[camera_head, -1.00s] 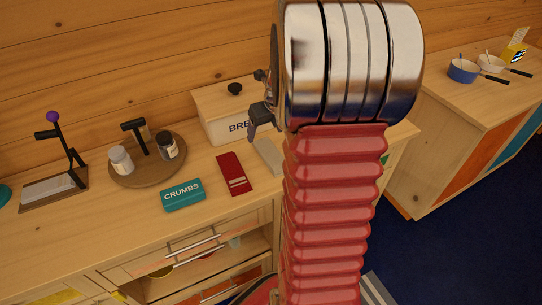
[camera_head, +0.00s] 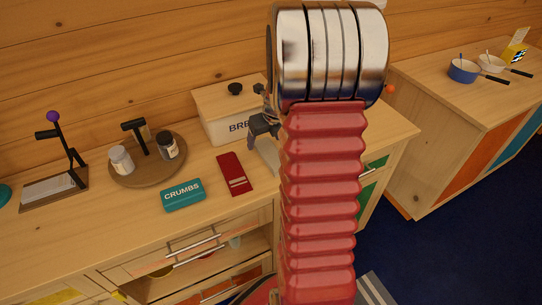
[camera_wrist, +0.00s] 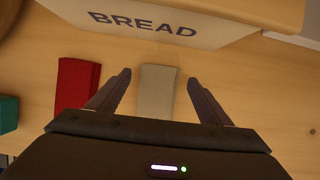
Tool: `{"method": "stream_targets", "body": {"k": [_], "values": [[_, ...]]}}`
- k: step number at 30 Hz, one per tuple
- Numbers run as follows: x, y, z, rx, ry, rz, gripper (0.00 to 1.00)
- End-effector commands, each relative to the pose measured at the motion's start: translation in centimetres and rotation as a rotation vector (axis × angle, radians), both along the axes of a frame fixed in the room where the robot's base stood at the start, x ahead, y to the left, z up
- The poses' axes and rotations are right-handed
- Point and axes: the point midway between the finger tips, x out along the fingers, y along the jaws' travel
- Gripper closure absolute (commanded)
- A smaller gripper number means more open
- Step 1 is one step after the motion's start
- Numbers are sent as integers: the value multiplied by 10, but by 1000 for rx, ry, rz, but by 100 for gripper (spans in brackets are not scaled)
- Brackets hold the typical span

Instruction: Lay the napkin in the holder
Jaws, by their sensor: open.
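My gripper (camera_head: 262,128) is open and empty, in front of the bread box. In the wrist view a pale grey-beige flat piece (camera_wrist: 157,95), possibly the napkin, lies on the counter between and below my open fingers (camera_wrist: 158,79). In the head view it is partly hidden by my arm (camera_head: 269,158). The likely holder is a wooden tray (camera_head: 30,204) at the far left, with white sheets under a black arm with a purple knob.
The BREAD box (camera_head: 215,102) stands close behind my gripper. A teal CRUMBS box (camera_head: 183,194) and a round wooden board (camera_head: 128,180) with two jars and a black stand are to the left. Pans (camera_head: 463,71) are on the right counter.

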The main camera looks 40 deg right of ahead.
Motion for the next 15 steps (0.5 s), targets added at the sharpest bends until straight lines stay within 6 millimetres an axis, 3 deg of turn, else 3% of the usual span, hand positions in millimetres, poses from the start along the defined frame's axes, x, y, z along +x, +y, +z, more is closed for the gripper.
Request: {"method": "stream_targets", "body": {"k": [15], "values": [[3,-1,-6,0,0,0,27]]}}
